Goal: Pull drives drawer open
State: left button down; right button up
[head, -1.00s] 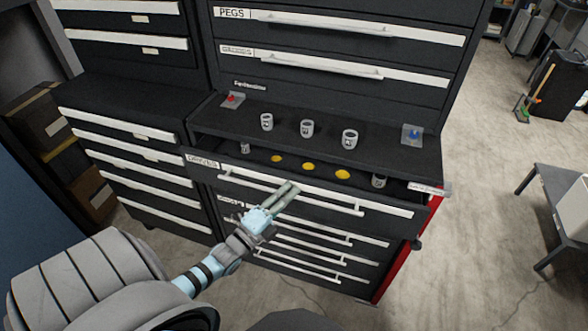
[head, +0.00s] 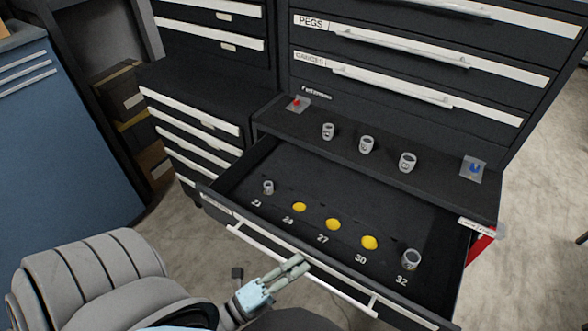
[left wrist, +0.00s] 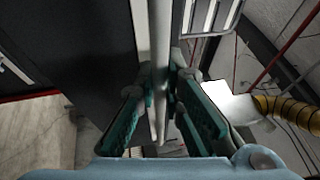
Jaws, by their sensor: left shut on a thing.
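The drives drawer (head: 335,192) stands well out from the black cabinet, its dark floor showing. Along its front runs a white bar handle (head: 343,293). My left gripper (head: 303,264) is shut on this handle near its middle. In the left wrist view the handle bar (left wrist: 160,50) passes between the two teal-padded fingers (left wrist: 161,92). In the drawer, a grey socket (head: 268,187) stands by mark 23 and another socket (head: 411,259) by mark 32. Yellow round spots (head: 333,224) show by 24, 27 and 30. My right gripper is not in view.
On the ledge (head: 440,180) above the drawer stand three grey sockets (head: 367,144), with a red item (head: 296,102) at left and a blue item (head: 474,168) at right. Closed PEGS and GAUGES drawers (head: 400,83) are above. A blue cabinet (head: 60,130) stands left. Bare floor shows between.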

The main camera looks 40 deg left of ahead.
pick_arm(q)
jog(key=shift+s, duration=0.25)
jog(key=c, duration=1.7)
grip_release()
jog(key=v, duration=1.2)
jog(key=shift+r, duration=0.1)
